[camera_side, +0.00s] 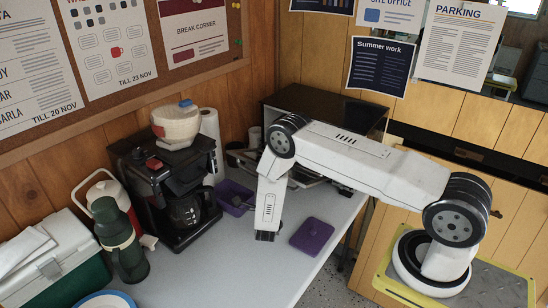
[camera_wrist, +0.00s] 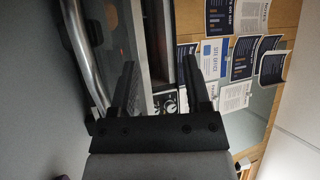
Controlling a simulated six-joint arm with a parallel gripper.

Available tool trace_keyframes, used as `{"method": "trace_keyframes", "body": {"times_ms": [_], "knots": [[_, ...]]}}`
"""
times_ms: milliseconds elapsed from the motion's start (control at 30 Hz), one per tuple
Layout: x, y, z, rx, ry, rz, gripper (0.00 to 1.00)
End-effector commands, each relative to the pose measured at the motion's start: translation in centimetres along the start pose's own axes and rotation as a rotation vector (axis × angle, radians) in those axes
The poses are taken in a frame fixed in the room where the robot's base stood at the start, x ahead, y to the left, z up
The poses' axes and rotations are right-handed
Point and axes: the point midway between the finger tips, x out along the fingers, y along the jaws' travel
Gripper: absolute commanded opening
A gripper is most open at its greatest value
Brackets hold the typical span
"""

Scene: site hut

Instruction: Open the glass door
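The glass door seems to belong to the black countertop oven (camera_side: 335,110) at the back of the table. My arm covers much of its front in the side view. In the wrist view a silver bar handle (camera_wrist: 88,62) runs along the left, with a grey pane (camera_wrist: 125,35) beside it. The left finger overlaps the pane close to the handle; contact cannot be told. In the side view the fingers are not clearly visible.
A coffee maker (camera_side: 160,180) stands left of my arm, with a paper roll (camera_side: 210,140) behind it. A green flask (camera_side: 118,245) and a cooler (camera_side: 55,262) are far left.

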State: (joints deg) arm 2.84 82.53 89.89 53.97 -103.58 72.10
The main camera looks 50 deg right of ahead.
Motion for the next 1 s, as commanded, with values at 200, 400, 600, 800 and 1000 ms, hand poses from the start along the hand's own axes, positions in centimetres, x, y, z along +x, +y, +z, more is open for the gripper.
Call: {"method": "trace_keyframes", "body": {"times_ms": [200, 400, 600, 800, 1000], "knots": [[0.4, -1.2, -0.2, 0.001, 0.001, -0.002, 0.59], [0.6, -1.8, -0.4, 0.000, 0.001, -0.001, 0.59], [0.6, -1.8, -0.4, 0.000, 0.000, 0.000, 0.59], [0.7, -1.9, -0.2, -0.003, -0.006, 0.006, 0.59], [1.4, -2.8, 0.8, -0.029, -0.066, 0.065, 0.59]]}}
